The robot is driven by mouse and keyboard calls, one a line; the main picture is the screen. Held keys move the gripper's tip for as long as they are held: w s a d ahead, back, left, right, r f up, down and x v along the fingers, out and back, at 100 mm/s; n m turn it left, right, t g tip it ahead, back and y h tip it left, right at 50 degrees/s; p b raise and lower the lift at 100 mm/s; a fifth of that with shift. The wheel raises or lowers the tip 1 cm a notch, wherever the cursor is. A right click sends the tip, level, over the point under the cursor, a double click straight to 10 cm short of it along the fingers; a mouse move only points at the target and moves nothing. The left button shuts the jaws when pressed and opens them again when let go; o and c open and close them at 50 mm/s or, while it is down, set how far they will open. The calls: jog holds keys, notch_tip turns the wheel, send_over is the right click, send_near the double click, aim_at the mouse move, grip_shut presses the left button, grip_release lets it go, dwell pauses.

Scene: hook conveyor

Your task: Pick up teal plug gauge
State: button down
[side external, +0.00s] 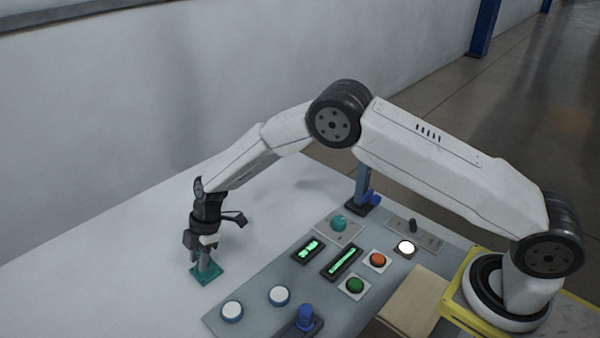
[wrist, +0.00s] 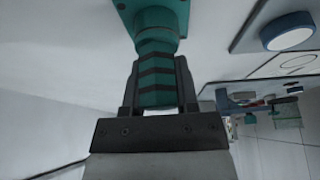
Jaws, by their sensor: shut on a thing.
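The teal plug gauge (wrist: 158,80) is a banded cylinder with dark stripes, seen between the two fingers in the wrist view. My gripper (wrist: 158,85) is shut on it. The gauge joins a square teal base (wrist: 125,8) at the top of the wrist view. In the side view, my gripper (side external: 205,242) points down at the left of the panel, and the teal base (side external: 207,274) shows under it on the white table. The fingers hide most of the gauge there. I cannot tell whether the gauge is seated in the base or is one piece with it.
A grey panel (side external: 300,265) to the right carries white, green and orange buttons, lit green displays, a teal knob (side external: 339,223) and a blue lever (side external: 305,318). A blue post (side external: 363,186) stands behind it. The white table (side external: 110,275) is clear on the left.

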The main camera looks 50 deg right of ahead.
jog(key=shift+r, duration=0.8)
jog(key=s+d+r, duration=0.5)
jog(key=s+r, duration=0.6)
jog(key=s, duration=0.2)
jog(key=shift+r, duration=0.2)
jog(key=shift+s+a, duration=0.1)
